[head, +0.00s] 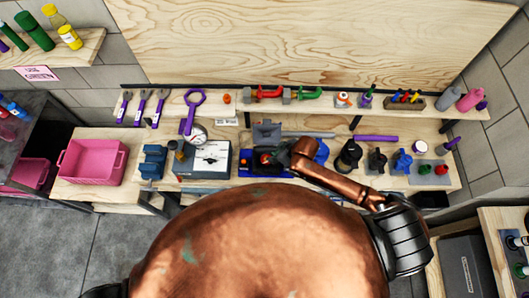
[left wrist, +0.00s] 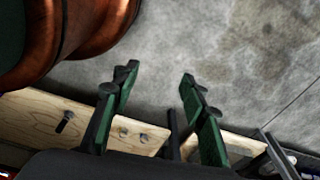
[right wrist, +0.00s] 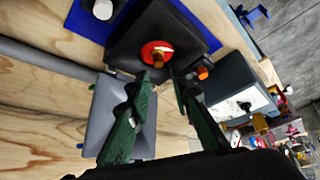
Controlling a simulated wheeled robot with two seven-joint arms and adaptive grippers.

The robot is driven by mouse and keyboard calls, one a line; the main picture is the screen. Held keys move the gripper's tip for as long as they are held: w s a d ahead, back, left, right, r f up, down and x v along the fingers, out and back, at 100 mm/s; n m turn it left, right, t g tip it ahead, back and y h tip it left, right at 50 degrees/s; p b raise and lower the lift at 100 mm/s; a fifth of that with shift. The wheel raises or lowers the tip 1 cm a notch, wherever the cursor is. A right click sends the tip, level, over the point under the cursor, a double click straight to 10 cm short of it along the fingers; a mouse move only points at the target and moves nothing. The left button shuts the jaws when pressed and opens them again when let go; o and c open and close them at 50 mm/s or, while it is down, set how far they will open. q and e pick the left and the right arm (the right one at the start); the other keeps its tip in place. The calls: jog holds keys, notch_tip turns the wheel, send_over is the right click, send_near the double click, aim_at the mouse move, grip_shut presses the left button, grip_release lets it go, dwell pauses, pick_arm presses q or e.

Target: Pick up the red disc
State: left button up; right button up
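The red disc (right wrist: 157,53) shows in the right wrist view, with a brass-coloured stub at its centre, on a dark square block (right wrist: 163,32) over a blue mat. In the head view the red disc (head: 265,158) is a small red spot on the bench, just left of my right gripper (head: 287,156). My right gripper (right wrist: 162,80) is open and empty, its fingertips just short of the disc; I cannot tell whether they touch it. My left gripper (left wrist: 157,78) is open and empty, above the grey floor and a wooden edge, away from the disc.
A grey angled part (right wrist: 125,110) lies beside my right fingers. A box with a dial (head: 203,160) stands left of the disc, and black fittings (head: 348,157) stand to the right. A pink crate (head: 92,161) is at the far left. A shelf of tools runs behind.

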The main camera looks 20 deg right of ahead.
jog(key=x, duration=0.3)
jog(key=shift+w+f+p, duration=0.1)
jog(key=shift+f+p, duration=0.05)
jog(key=shift+p, duration=0.25)
jog(key=shift+x, duration=1.15)
jog(key=shift+w+a+f, duration=0.1)
jog(key=shift+w+f, duration=0.1)
jog(key=shift+f, duration=0.15)
pick_arm(q)
jog(key=shift+s+a+r, duration=0.1)
jog(key=shift+s+r, duration=0.15)
jog(key=shift+s, duration=0.55)
jog(key=shift+s+a+r, duration=0.1)
jog(key=shift+s+r, duration=0.15)
jog(key=shift+s, duration=0.5)
pick_arm(e)
grip_shut()
